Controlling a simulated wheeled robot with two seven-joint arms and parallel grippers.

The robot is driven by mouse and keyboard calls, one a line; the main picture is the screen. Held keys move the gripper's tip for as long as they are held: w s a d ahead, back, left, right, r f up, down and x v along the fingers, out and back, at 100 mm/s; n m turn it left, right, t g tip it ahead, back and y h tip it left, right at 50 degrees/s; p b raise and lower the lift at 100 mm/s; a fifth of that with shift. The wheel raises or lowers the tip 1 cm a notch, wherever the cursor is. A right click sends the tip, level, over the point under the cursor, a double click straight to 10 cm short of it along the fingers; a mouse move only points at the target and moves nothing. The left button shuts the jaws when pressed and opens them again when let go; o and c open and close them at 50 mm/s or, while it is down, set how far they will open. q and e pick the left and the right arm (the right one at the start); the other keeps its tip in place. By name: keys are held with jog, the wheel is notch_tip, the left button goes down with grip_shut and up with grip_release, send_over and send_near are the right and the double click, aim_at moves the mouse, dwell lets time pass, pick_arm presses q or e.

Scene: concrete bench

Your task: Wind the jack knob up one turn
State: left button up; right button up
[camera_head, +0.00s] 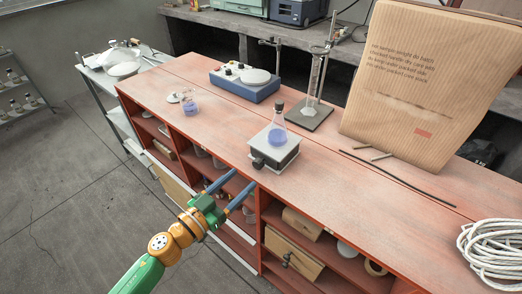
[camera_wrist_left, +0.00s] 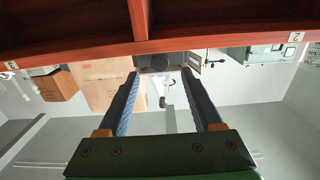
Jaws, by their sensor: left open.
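The jack (camera_head: 287,157), with a pale square top, stands near the front edge of the bench. Its dark knob (camera_head: 257,163) faces the front. A stoppered conical flask (camera_head: 278,134) with blue-violet liquid stands upright on the jack. My left gripper (camera_head: 243,179) is open and empty, its two blue fingers pointing toward the bench front, below and in front of the knob and apart from it. My right gripper is not in view.
The red-brown bench top (camera_head: 330,180) is clear right of the jack. Coiled rope (camera_head: 490,250) lies at right. Open shelves (camera_head: 330,248) fill the front.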

aim_at(256, 166)
pick_arm(q)
jog(key=x, duration=0.4)
jog(key=shift+w+d+r, duration=0.2)
jog(key=shift+r, duration=0.05)
jog(key=shift+w+d+f, duration=0.1)
jog(key=shift+w+d, duration=0.1)
jog(key=shift+w, duration=0.1)
jog(key=shift+s+a, duration=0.1)
jog(key=shift+s, duration=0.05)
jog(key=c, duration=0.4)
grip_shut()
jog(key=m, duration=0.2)
jog(key=shift+m, duration=0.3)
jog(key=m, duration=0.3)
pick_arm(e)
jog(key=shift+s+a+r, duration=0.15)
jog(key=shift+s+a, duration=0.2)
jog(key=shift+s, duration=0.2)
pick_arm(q)
jog(key=shift+o, duration=2)
grip_release()
